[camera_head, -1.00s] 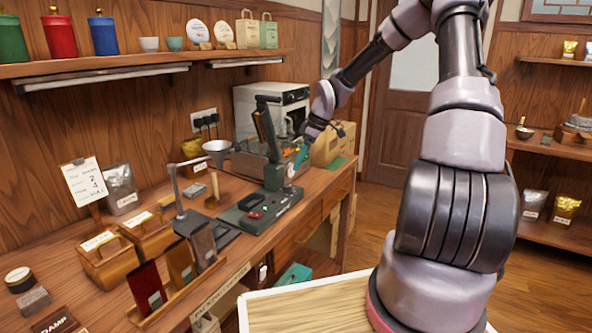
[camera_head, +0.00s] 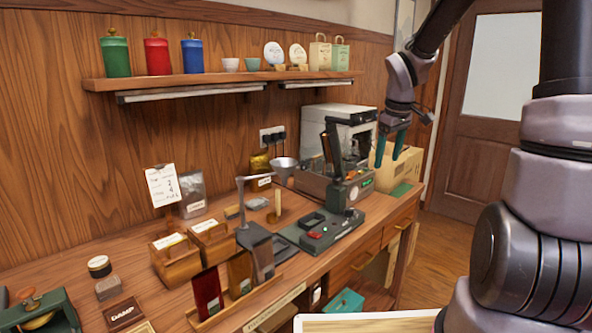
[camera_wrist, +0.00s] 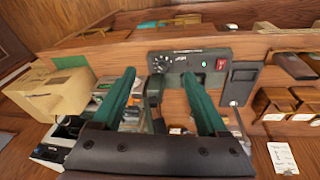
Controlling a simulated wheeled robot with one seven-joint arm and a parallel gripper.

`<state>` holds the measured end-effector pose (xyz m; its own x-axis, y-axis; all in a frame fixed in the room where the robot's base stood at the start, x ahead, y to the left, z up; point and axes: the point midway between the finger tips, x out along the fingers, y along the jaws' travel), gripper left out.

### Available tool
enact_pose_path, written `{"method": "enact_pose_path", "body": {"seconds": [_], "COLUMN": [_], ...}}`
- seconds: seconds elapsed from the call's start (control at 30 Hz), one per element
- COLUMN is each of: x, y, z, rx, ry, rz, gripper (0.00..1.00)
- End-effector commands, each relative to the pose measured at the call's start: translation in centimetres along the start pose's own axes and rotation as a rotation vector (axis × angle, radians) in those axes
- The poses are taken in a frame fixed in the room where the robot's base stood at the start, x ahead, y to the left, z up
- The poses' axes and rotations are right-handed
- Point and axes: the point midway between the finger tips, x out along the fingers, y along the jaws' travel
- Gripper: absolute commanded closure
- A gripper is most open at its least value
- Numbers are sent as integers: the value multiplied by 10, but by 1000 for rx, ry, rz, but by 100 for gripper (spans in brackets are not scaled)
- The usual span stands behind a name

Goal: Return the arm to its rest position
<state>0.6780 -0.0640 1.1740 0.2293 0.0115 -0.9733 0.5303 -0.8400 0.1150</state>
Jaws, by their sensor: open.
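My gripper (camera_head: 392,146) hangs from my arm at the upper right of the head view, above the right end of the bench. Its two teal fingers point down and are apart, with nothing between them. In the wrist view my gripper (camera_wrist: 163,95) shows the same two fingers spread over the bench. The dark press (camera_head: 330,225) stands on the bench below and left of the gripper, apart from it. Its control panel, with a red switch and a green light, also shows in the wrist view (camera_wrist: 185,62).
A cardboard box (camera_head: 398,168) stands close below the gripper at the bench's right end. A white machine (camera_head: 340,122) is behind the press. A wall shelf (camera_head: 220,80) with canisters runs along the left wall. The floor near the door (camera_head: 492,110) is clear.

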Motion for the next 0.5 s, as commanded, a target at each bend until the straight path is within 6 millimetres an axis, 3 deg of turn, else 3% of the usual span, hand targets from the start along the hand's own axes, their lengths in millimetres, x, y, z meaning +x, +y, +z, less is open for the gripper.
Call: {"method": "enact_pose_path", "body": {"seconds": [0.03, 0.2, 0.5], "x": [-22, -81, -164], "y": [-5, -23, -68], "z": [8, 37, 98], "rx": [57, 289, 698], "ry": [11, 76, 281], "rz": [34, 91, 32], "gripper": [24, 24, 24]}}
